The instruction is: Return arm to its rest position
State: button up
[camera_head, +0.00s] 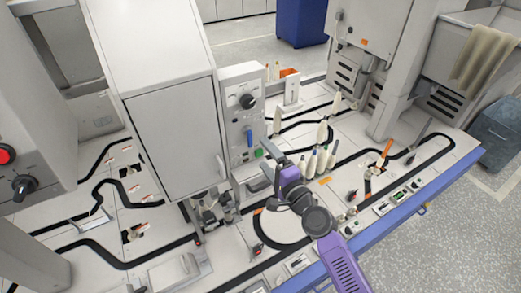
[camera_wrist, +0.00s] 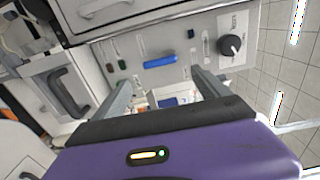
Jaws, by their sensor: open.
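My purple arm reaches up over the workbench in the head view. My gripper (camera_head: 276,158) is at its end, in front of the control panel with the black knob. In the wrist view my gripper (camera_wrist: 165,90) shows two grey fingers spread apart, with nothing held between them. Beyond the fingers is the grey panel (camera_wrist: 170,45) with a blue handle (camera_wrist: 160,61) and a black knob (camera_wrist: 230,45). The fingers appear apart from the panel, though the exact gap is hard to tell.
Several pale bobbins (camera_head: 318,162) stand on the bench just right of my gripper. A tall white cabinet (camera_head: 180,135) rises to the left. A blue front rail (camera_head: 400,213) edges the bench. Grey floor (camera_head: 450,255) lies open at the lower right.

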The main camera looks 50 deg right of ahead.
jog(key=shift+s+a, duration=0.15)
jog(key=shift+s, duration=0.35)
jog(key=s+a+r+n+g+y, duration=0.1)
jog(key=s+a+n, duration=0.6)
jog(key=s, duration=0.3)
jog(key=s+a+r+n+y, duration=0.2)
jog(key=s+a+n, duration=0.4)
jog(key=s, duration=0.5)
jog(key=s+a+r+n+g+y, duration=0.1)
jog(key=s+a+n+y, duration=0.1)
jog(key=s+a+n, duration=0.5)
jog(key=s+n, duration=0.1)
jog(key=s, duration=0.3)
jog(key=shift+s+a+r+g, duration=0.2)
jog(key=shift+a+r+g, duration=0.1)
jog(key=shift+r, duration=0.05)
